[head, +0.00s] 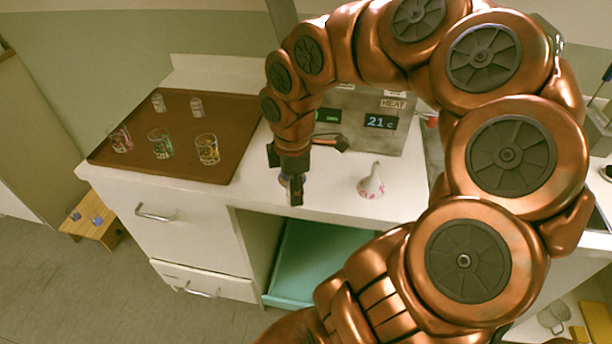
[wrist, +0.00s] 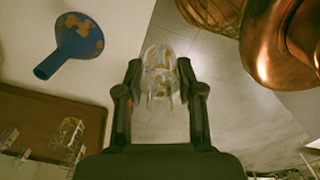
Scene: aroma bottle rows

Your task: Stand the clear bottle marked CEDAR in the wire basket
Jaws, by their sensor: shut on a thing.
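My gripper (head: 293,190) hangs over the front part of the white counter, to the right of the brown tray. In the wrist view its two fingers are shut on a clear bottle (wrist: 158,82) with orange marks. No word on it can be read. In the head view the fingers mostly hide this bottle. Whether it touches the counter I cannot tell. Several clear bottles with coloured marks, one orange-marked (head: 207,149) and one green-marked (head: 160,143), stand on the tray; their labels are too small to read. I cannot make out the wire basket for sure.
The brown tray (head: 190,171) covers the counter's left part. A funnel (head: 371,183) stands right of my gripper; it looks blue and orange in the wrist view (wrist: 78,40). A box with a display (head: 382,122) stands behind. A wooden stool (head: 92,228) is on the floor at left.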

